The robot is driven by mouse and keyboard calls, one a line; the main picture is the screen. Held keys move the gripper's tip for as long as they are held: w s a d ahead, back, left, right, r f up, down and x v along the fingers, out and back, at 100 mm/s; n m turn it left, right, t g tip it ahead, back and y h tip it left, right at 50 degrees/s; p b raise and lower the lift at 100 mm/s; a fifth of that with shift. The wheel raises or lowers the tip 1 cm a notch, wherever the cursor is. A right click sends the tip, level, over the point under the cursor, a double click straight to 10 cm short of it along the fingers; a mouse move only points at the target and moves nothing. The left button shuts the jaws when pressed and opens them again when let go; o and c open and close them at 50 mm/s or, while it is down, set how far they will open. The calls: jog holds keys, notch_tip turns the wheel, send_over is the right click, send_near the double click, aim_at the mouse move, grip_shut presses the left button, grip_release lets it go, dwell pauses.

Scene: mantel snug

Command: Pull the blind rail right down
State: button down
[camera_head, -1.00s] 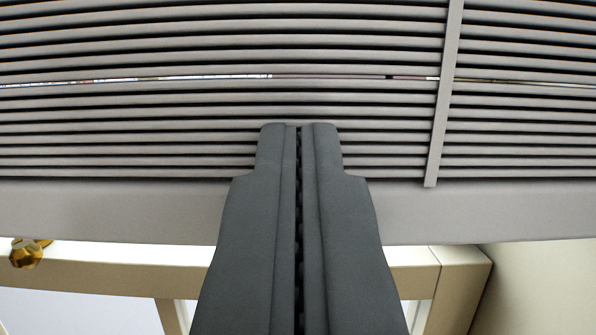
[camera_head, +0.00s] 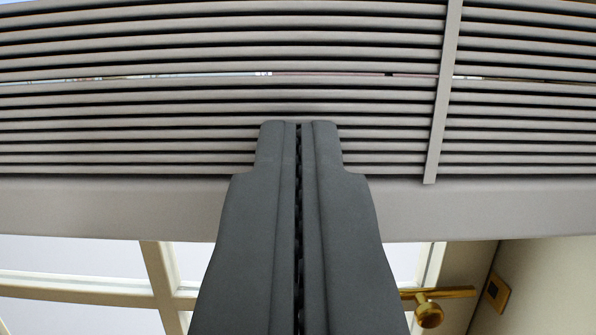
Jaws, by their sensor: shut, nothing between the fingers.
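The blind (camera_head: 200,100) fills the upper part of the view with grey horizontal slats and a vertical tape (camera_head: 443,90) at the right. Its rail (camera_head: 110,207) is the wide plain grey bar below the lowest slats, running across the whole view. My gripper (camera_head: 299,125) is shut and empty, pointing up the picture. Its dark fingers overlap the rail and the lowest slats in the picture and hide the middle of the rail. I cannot tell whether the fingers touch the rail or slats.
Below the rail show pale window bars (camera_head: 80,288) and bright panes (camera_head: 75,255). At the lower right is a brass handle (camera_head: 428,312). A beige wall (camera_head: 545,285) with a small brass plate (camera_head: 497,291) stands at the right edge.

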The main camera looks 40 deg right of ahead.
notch_tip(320, 180, down, 47)
jog(key=shift+w, duration=0.1)
